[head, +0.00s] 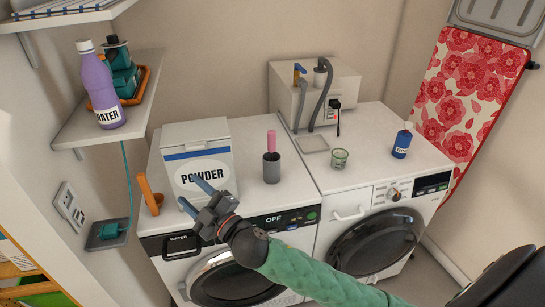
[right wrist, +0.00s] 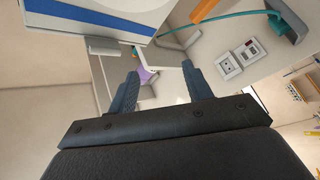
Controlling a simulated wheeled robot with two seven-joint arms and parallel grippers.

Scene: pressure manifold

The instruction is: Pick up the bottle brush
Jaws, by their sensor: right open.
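A pink handle (head: 271,139) stands upright in a dark grey cup (head: 272,169) on the left washing machine. It looks like the bottle brush; its lower part is hidden in the cup. My right gripper (head: 194,195) is open and empty, in front of the powder box, left of and nearer than the cup. Its two fingers also show in the right wrist view (right wrist: 160,72), apart with nothing between them. My left gripper is not in view.
The white powder box (head: 203,152) stands left of the cup, with an orange tool (head: 150,195) beside it. A glass jar (head: 339,158) and blue bottle (head: 402,143) stand on the right machine. A grey manifold box (head: 345,83) stands behind. Clear top surrounds the cup.

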